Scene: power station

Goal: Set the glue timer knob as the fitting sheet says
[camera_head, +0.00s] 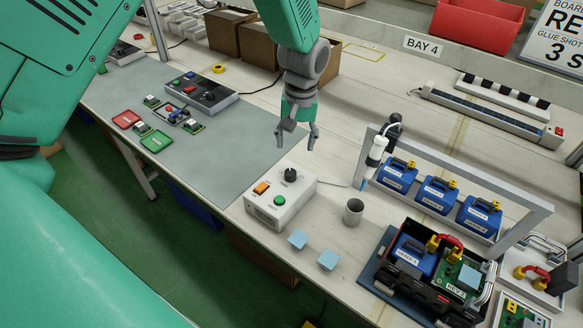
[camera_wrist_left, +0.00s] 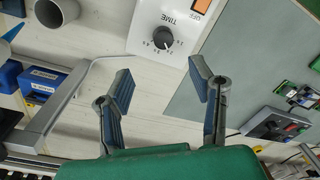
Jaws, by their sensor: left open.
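The glue timer is a white box (camera_head: 272,212) on the bench, with a black knob (camera_head: 291,175), an orange switch and a green button on its face. In the left wrist view the knob (camera_wrist_left: 163,38) sits on a numbered dial marked TIME; its exact setting is too small to read. The fitting sheet (camera_head: 559,38) is a white board at the top right, cut off by the frame, reading "GLUE SHOT" and "3 S". My left gripper (camera_head: 296,138) is open and empty, pointing down above the bench just behind the timer, apart from the knob. My right gripper is not in view.
Blue modules (camera_head: 437,194) sit in a grey rack (camera_head: 520,203). Two light-blue pads lie in front. A grey mat (camera_head: 255,130) with a control box (camera_head: 197,92) lies left.

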